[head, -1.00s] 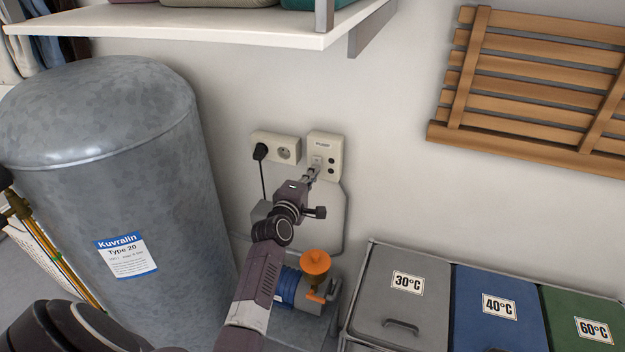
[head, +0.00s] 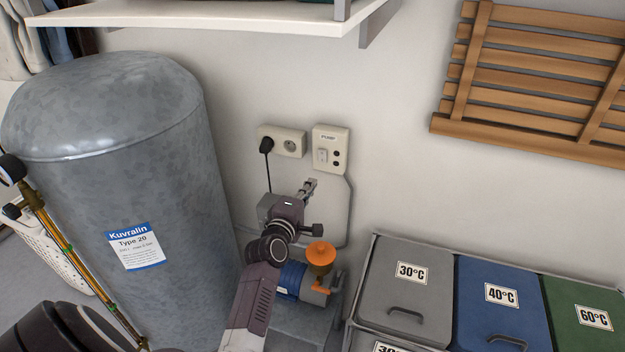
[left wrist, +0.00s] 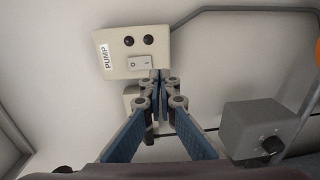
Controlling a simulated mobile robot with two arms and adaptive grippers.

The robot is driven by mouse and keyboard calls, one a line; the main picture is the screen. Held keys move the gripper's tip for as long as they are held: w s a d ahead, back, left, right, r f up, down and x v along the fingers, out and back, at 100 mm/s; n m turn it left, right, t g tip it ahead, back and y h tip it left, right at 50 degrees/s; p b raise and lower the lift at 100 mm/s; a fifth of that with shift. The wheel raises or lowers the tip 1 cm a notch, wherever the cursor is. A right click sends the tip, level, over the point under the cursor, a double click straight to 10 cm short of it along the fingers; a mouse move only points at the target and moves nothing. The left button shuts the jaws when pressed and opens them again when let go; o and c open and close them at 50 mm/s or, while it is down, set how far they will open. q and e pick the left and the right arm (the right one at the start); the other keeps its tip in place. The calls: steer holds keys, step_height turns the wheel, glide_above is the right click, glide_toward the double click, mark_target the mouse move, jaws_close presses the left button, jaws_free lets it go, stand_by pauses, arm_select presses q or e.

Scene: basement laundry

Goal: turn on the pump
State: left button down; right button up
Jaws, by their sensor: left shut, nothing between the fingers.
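The beige pump switch box (head: 331,149) is on the wall, and it also shows in the left wrist view (left wrist: 120,62). It carries a white rocker switch (left wrist: 140,63) marked O and I, and two dark round lamps or buttons. I cannot tell which side of the rocker is pressed in. My left gripper (head: 310,184) is shut and empty, just below the box and apart from the rocker in the head view. In the left wrist view its fingertips (left wrist: 160,78) point at the box's lower edge. The blue pump (head: 291,279) with an orange cap is partly hidden behind my left arm.
A double socket (head: 281,141) with a black plug is left of the box. A grey tank (head: 110,110) stands at left. Lidded laundry bins (head: 405,285) stand at lower right. A shelf (head: 210,14) overhangs above; a wooden slatted rack (head: 540,75) hangs at right.

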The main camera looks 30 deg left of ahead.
arm_select(q)
steer(key=v, duration=0.6)
steer(key=shift+f+b, duration=0.3)
steer(key=shift+b, duration=0.05)
arm_select(e)
steer(key=shift+w+f, duration=0.15)
steer(key=shift+f, duration=0.25)
steer(key=shift+w, duration=0.1)
